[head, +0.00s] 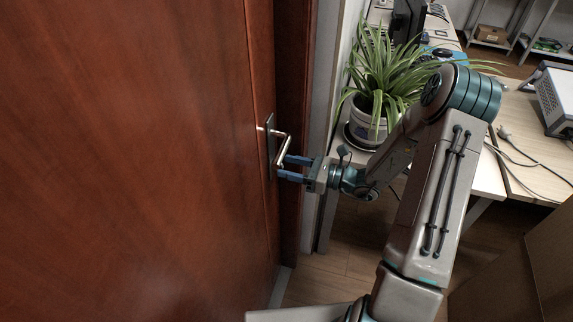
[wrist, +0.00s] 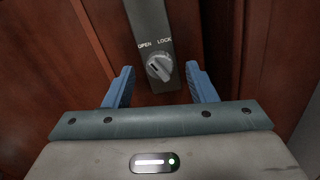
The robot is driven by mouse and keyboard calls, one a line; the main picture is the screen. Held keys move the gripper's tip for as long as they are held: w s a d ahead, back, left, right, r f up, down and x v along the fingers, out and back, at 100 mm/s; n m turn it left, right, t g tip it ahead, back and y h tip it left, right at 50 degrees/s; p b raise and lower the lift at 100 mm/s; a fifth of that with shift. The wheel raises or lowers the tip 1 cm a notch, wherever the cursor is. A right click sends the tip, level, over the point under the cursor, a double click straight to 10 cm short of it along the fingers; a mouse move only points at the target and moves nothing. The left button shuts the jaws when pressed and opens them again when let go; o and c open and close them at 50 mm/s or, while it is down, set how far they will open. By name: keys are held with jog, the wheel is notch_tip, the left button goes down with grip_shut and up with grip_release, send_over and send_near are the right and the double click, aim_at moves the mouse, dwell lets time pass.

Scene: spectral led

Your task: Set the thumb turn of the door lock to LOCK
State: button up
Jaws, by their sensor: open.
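The thumb turn (wrist: 159,68) is a small round grey knob with a raised grip on the dark lock plate (wrist: 150,22). The words OPEN and LOCK are printed above it, OPEN at the left and LOCK at the right. Its grip appears to lean up and left, toward OPEN. My gripper (wrist: 160,72) is open, with one blue finger on each side of the knob, and neither visibly touches it. In the head view my gripper (head: 282,168) is at the door by the lever handle (head: 284,149), and the thumb turn is hidden or too small to make out.
The reddish-brown door (head: 130,150) fills the left side. The door frame (head: 291,120) stands close behind my gripper's fingers. A potted plant (head: 370,115) on a table (head: 488,170) is near my arm at the right.

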jog(key=shift+w+a, duration=0.25)
jog(key=shift+a, duration=0.35)
jog(key=c, duration=1)
jog(key=shift+o, duration=0.2)
jog(key=shift+r+m+p, duration=0.1)
jog(key=shift+m+p, duration=0.2)
jog(key=shift+p, duration=0.15)
jog(key=shift+w+d+m+p, duration=0.1)
jog(key=shift+m+p, duration=3.55)
jog(key=shift+m, duration=0.95)
